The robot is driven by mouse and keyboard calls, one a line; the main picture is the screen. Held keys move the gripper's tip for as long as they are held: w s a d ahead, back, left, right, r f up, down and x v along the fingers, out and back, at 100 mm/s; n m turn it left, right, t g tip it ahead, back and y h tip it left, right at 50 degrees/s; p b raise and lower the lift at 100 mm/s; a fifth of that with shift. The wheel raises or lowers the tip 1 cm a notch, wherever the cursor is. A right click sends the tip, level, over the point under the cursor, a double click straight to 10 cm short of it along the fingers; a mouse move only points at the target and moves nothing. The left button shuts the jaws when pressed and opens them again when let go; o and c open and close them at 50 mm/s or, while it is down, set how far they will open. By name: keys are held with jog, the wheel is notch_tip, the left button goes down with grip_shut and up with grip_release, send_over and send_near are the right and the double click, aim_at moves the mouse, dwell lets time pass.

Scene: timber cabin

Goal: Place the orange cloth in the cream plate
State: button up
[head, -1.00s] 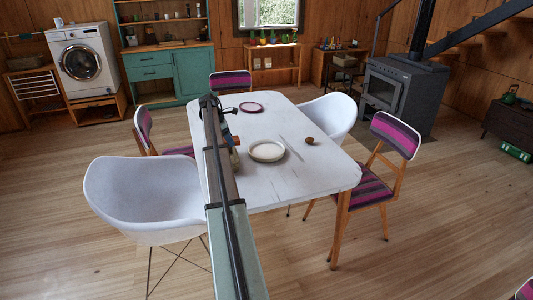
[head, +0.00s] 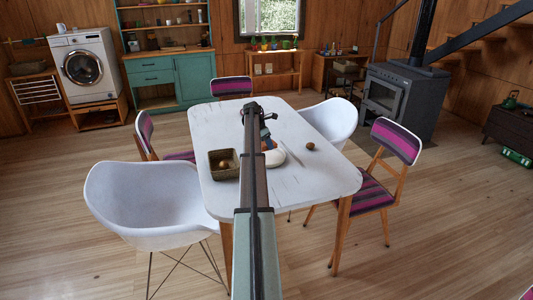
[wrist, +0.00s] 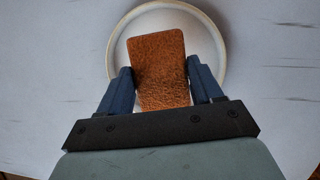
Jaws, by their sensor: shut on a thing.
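The cream plate (head: 276,161) lies on the white table, partly hidden behind my arm in the head view. In the wrist view the round plate (wrist: 117,36) sits behind my gripper (wrist: 159,70). The orange cloth (wrist: 158,62) is a brownish-orange textured piece between my two blue fingers. My gripper is shut on it. The cloth overlaps the plate's middle in the wrist view, and its far end lies inside the rim. I cannot tell how high it is above the plate. In the head view my gripper (head: 268,145) is over the plate's far side.
A woven basket (head: 224,175) with a small brown round thing in it stands left of my arm on the white table (head: 322,176). Another small brown thing (head: 310,146) and a thin light utensil (head: 292,152) lie right of the plate. Chairs surround the table.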

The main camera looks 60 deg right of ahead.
jog(key=shift+f, duration=2.7)
jog(key=shift+f, duration=0.15)
jog(key=o, duration=1)
jog(key=v, duration=1.2)
jog(key=shift+s, duration=0.1)
